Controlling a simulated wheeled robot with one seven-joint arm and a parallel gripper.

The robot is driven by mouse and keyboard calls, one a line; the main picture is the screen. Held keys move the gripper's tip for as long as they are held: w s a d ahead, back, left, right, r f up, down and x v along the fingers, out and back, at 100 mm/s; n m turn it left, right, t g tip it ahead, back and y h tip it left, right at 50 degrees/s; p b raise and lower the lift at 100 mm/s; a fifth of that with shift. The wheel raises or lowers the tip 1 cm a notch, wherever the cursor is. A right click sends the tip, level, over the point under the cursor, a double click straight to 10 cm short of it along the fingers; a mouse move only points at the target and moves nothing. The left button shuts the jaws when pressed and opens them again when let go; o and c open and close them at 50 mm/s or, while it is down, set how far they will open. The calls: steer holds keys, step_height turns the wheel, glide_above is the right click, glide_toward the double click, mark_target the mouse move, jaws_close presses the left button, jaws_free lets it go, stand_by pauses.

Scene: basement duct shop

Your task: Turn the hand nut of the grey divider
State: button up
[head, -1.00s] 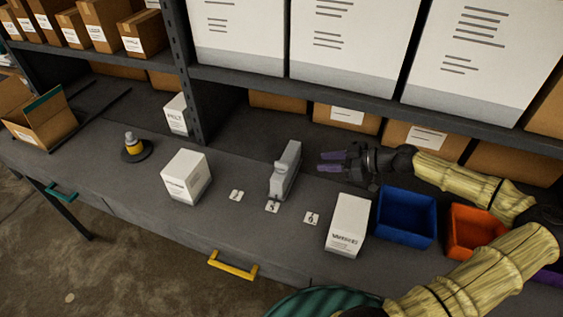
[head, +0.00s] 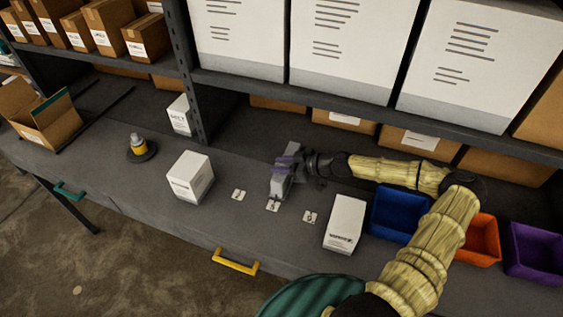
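The grey divider (head: 277,187) stands upright on the workbench in the middle of the head view, behind a small numbered tag. My gripper (head: 285,165) has its purple fingers at the upper part of the divider, reaching in from the right. The fingers overlap the divider's top in the picture. The hand nut cannot be made out; the fingers and wrist cover that part. I cannot tell whether the fingers are closed on anything or only around it.
White boxes stand left (head: 190,177) and right (head: 344,223) of the divider. Blue (head: 397,215), orange (head: 480,240) and purple (head: 535,253) bins stand at right. A shelf with large white boxes overhangs behind. A yellow-and-grey item (head: 138,144) stands at left.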

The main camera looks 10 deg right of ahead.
jaws_close()
steer(key=shift+w, duration=0.1)
